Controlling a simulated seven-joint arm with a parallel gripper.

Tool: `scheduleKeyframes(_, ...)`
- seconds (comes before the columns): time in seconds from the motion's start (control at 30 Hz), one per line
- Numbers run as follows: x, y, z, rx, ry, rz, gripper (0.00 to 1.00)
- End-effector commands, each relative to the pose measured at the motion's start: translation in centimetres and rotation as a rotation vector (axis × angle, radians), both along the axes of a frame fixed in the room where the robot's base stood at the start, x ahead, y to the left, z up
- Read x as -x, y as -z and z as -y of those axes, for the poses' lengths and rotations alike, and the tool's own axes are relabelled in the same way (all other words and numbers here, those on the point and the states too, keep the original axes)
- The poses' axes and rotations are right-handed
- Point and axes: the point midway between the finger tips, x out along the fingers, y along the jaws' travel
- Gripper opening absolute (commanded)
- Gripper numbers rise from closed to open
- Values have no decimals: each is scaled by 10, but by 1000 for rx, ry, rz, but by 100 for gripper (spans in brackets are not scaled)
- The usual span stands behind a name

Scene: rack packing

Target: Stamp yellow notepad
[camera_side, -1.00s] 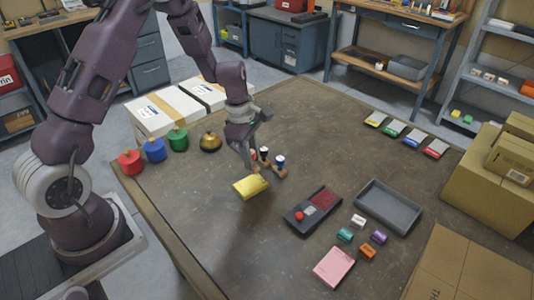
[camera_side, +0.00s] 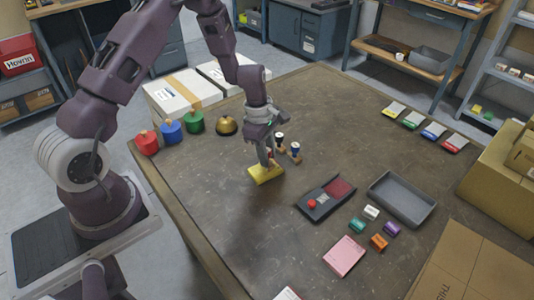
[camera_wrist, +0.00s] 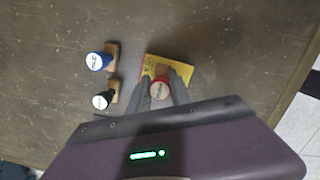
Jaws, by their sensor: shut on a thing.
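The yellow notepad (camera_side: 265,174) lies flat on the table, left of the middle in the side view. It also shows in the wrist view (camera_wrist: 150,62), partly covered by my gripper. My gripper (camera_side: 270,163) is shut on a red-topped stamp (camera_wrist: 159,90), which is mostly hidden in the side view. The stamp is upright over the notepad; I cannot tell whether its base touches the paper. A blue-topped stamp (camera_side: 295,147) and a black-topped stamp (camera_side: 280,138) stand beside my gripper. Both also show left of it in the wrist view.
A dark ink-pad case (camera_side: 325,197) and a grey tray (camera_side: 402,198) lie to the right. Small coloured blocks and a pink pad (camera_side: 344,256) lie in front of them. A brass bell (camera_side: 227,125) and coloured pots stand behind left.

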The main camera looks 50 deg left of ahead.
Motion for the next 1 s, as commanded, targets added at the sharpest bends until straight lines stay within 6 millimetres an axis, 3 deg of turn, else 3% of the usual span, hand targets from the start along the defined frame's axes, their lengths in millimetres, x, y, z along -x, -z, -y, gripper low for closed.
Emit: scheduleKeyframes(1.0,0,10,0,0,0,0,0)
